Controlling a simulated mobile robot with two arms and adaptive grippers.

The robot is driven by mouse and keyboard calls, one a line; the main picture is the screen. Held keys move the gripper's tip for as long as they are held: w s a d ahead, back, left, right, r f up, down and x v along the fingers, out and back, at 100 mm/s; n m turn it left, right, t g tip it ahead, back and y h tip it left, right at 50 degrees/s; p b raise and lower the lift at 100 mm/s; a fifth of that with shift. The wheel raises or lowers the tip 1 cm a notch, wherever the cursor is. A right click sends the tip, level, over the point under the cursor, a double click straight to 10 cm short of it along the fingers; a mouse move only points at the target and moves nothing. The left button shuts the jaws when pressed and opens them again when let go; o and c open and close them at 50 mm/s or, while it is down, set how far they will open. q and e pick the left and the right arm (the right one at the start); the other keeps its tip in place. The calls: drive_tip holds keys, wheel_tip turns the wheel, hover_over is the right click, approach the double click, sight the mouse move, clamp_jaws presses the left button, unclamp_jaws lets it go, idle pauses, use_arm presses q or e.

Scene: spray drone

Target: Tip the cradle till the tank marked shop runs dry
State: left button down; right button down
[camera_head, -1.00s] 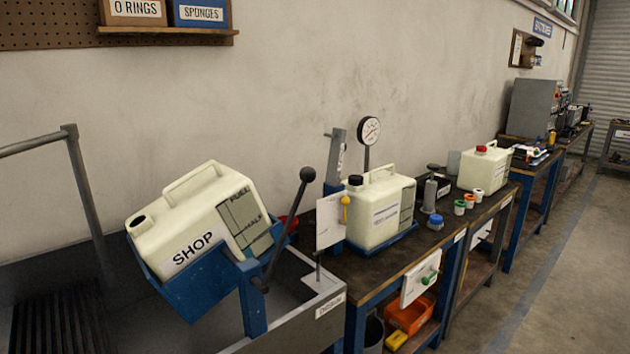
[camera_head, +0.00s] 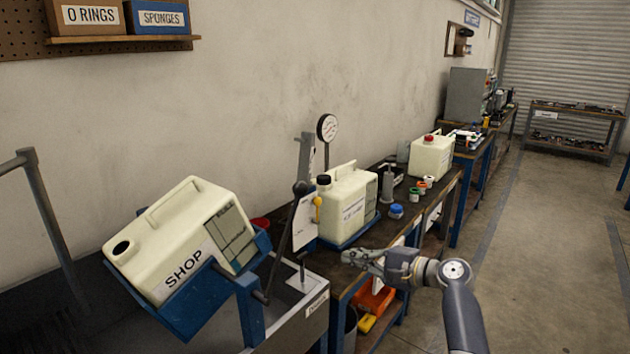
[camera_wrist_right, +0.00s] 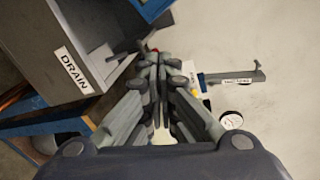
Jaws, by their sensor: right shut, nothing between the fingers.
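The cream tank marked SHOP (camera_head: 188,238) sits in the blue cradle (camera_head: 205,305), tilted with its dark open mouth down toward the left, above the basin. No liquid stream is visible at the mouth. A dark lever with a black knob (camera_head: 301,188) rises at the cradle's right side. My right gripper (camera_head: 350,257) is shut and empty, to the right of the lever and apart from it, in front of the bench. In the wrist view its closed fingers (camera_wrist_right: 156,66) point toward the basin's edge and the wall. My left gripper is not in view.
The basin's DRAIN label (camera_wrist_right: 76,70) shows in the wrist view. A second cream tank with a black cap (camera_head: 348,205) stands on the bench near a gauge (camera_head: 327,127). Orange bins (camera_head: 374,300) sit below. The floor on the right is clear.

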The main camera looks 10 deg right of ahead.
wheel_tip(320, 180, up, 17)
drive_tip(key=s+n+y, duration=0.1)
drive_tip(key=s+y, duration=0.1)
drive_tip(key=y, duration=0.2)
drive_tip(key=w+a+r+p, duration=0.1)
drive_tip(key=w+a+p, duration=0.1)
drive_tip(key=a+p, duration=0.4)
drive_tip(key=shift+a+r+p, duration=0.15)
drive_tip(key=shift+a+p, duration=0.15)
drive_tip(key=shift+a, duration=1.5)
drive_tip(key=shift+w, duration=0.1)
drive_tip(key=shift+r+n+h, duration=0.1)
drive_tip(key=shift+n+h, duration=0.2)
